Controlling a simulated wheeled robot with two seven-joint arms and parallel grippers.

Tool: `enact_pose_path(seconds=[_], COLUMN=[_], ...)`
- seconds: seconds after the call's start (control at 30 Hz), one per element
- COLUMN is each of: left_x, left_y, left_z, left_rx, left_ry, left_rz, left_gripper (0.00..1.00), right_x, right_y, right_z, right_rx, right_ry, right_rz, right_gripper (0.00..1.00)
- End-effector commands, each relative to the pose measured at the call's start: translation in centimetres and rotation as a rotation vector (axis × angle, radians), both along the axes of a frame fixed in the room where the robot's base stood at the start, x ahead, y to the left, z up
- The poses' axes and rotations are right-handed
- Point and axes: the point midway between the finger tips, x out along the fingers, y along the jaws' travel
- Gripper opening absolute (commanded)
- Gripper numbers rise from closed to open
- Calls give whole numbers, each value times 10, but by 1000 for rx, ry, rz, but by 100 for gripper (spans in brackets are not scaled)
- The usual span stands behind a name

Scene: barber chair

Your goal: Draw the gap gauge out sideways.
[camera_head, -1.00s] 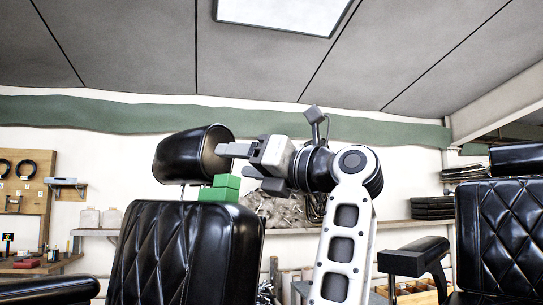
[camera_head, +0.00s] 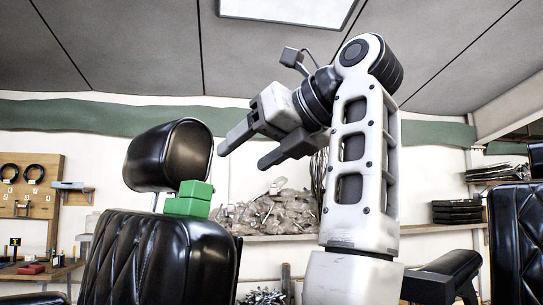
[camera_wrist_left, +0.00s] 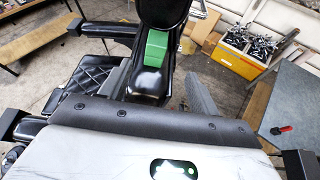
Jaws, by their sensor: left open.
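The gap gauge is a green stepped block (camera_head: 188,205). It sits on top of the black quilted chair back (camera_head: 150,262), at the right part of the gap under the black headrest (camera_head: 168,156). Its far side is hidden, and I cannot tell whether it touches the headrest. My left gripper (camera_head: 243,157) is open and empty, to the right of the headrest and above and right of the gauge, apart from both. In the left wrist view the gauge (camera_wrist_left: 154,50) shows ahead, between the two spread fingers (camera_wrist_left: 157,75). My right gripper is not in view.
A second black chair (camera_head: 517,245) stands at the right, with an armrest (camera_head: 447,275) toward me. Behind, a wall shelf (camera_head: 275,237) holds a grey heap. A wooden tool board (camera_head: 30,187) hangs at the left. The air around the gauge's right side is free.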

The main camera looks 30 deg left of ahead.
Motion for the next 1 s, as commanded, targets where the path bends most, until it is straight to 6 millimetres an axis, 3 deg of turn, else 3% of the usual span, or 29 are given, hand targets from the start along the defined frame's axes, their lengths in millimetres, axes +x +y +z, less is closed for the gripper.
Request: enact_pose_path(seconds=[0.17, 0.7, 1.0], left_x=[3, 21, 26], left_y=[18, 113, 142], left_z=[-8, -46, -59], left_rx=[-2, 0, 0], left_ry=[0, 2, 1], left_rz=[4, 6, 3], left_gripper=[62, 62, 62], right_x=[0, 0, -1], right_y=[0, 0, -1], right_z=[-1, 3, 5], right_rx=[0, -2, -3], right_ry=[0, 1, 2], right_rz=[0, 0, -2], right_gripper=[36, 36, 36])
